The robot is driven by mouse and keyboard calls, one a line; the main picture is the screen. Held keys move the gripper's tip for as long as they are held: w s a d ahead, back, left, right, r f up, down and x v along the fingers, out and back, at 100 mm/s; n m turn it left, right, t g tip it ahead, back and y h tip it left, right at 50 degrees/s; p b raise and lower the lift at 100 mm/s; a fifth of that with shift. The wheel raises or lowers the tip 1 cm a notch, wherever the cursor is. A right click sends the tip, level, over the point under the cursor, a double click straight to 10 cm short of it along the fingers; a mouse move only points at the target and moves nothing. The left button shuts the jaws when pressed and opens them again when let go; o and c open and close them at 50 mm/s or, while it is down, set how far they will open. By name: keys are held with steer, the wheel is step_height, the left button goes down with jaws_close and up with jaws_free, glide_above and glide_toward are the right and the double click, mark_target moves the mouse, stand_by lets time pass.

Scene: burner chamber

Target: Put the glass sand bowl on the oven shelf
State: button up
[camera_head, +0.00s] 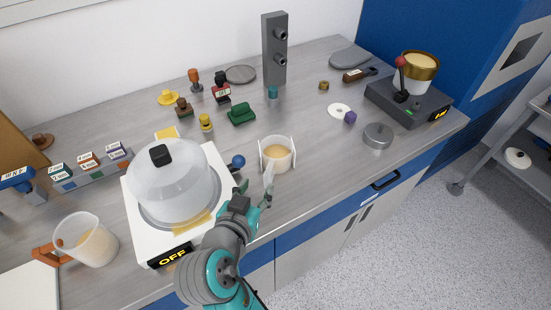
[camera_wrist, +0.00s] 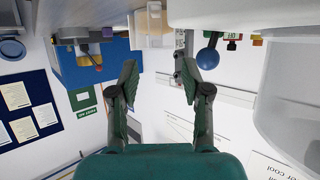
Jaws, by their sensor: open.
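A small clear container of tan sand (camera_head: 277,154), with pale upright side pieces, stands on the bench right of the hotplate; it looks like the glass sand bowl. In the wrist view, which is upside down, a tan container (camera_wrist: 154,24) hangs at the top edge, beyond the fingers. My gripper (camera_head: 268,188) is just in front of the bowl, near the bench's front edge. Its two fingers (camera_wrist: 157,82) are apart with nothing between them. I cannot make out an oven shelf. A blue cabinet (camera_head: 400,25) stands at the back right.
A blue knob (camera_head: 238,161) is close to the bowl. A beaker (camera_head: 88,242) stands left. A device (camera_head: 410,105) bears a gold-rimmed pot (camera_head: 415,72).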

mark_target(266, 178)
steer(key=shift+d+f+x, duration=0.15)
steer(key=shift+x, duration=1.5)
steer(key=shift+d+f+x, duration=0.1)
steer(key=shift+f+x, duration=0.05)
steer(key=shift+x, duration=1.5)
steer(key=shift+s, duration=0.15)
jaws_close()
